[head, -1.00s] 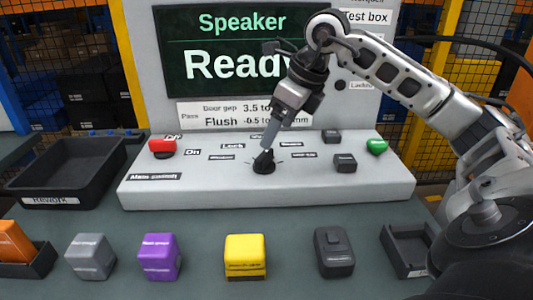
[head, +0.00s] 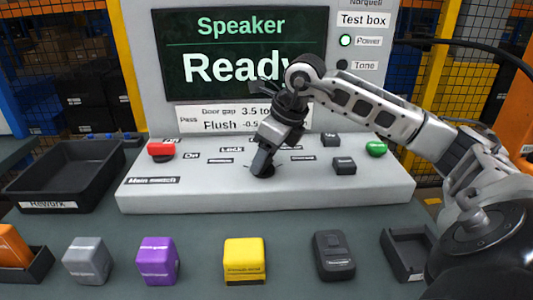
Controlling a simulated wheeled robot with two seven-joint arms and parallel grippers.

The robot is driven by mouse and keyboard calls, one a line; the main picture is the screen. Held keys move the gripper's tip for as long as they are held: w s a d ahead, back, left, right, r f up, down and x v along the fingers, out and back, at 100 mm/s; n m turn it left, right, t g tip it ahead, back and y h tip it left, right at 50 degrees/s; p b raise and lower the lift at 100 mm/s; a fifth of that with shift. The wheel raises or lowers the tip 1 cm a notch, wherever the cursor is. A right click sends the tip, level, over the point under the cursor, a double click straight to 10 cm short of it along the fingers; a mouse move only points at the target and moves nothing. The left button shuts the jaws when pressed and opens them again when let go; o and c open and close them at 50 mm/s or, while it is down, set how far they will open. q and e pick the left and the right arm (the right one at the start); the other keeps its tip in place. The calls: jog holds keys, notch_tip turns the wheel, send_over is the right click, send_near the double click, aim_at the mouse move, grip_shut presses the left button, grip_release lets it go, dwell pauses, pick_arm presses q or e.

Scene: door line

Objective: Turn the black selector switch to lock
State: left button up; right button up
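The black selector switch (head: 264,171) sits on the sloped grey console, in the middle of a ring of small labels. It is mostly hidden behind my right gripper. The "Lock" label (head: 231,150) lies up and left of the switch. My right gripper (head: 261,170) points down at the switch, with its fingertips at the knob. I cannot tell whether the fingers are closed on it, nor which label the knob points to. My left gripper is not in view.
On the console are a red switch (head: 161,149), a green knob (head: 376,149) and black buttons (head: 344,166). A screen (head: 245,50) reads "Speaker Ready". Purple (head: 158,260), yellow (head: 245,260) and grey blocks stand in front. A Rework tray (head: 60,180) is at left.

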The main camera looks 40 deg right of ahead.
dwell(0.3)
jog(key=n, duration=0.2)
jog(key=n+g+y+p, duration=0.1)
jog(key=n, duration=0.1)
jog(key=shift+w+d+r+n+y, duration=0.1)
jog(key=shift+d+r+n+y, duration=0.1)
jog(key=shift+n+y, duration=0.15)
jog(key=n+g+p, duration=0.1)
jog(key=n, duration=0.1)
jog(key=shift+w+n+y+p, duration=0.1)
jog(key=shift+n+y+p, duration=0.2)
jog(key=shift+n+y, duration=0.05)
jog(key=n+g+p, duration=0.1)
jog(key=n, duration=0.2)
jog(key=shift+w+d+f+n, duration=0.1)
jog(key=shift+n, duration=0.3)
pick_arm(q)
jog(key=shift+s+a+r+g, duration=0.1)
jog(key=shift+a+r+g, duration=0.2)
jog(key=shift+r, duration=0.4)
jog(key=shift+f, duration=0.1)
pick_arm(e)
jog(key=shift+n+g+y, duration=0.3)
jog(key=shift+n, duration=0.1)
jog(key=o, duration=1)
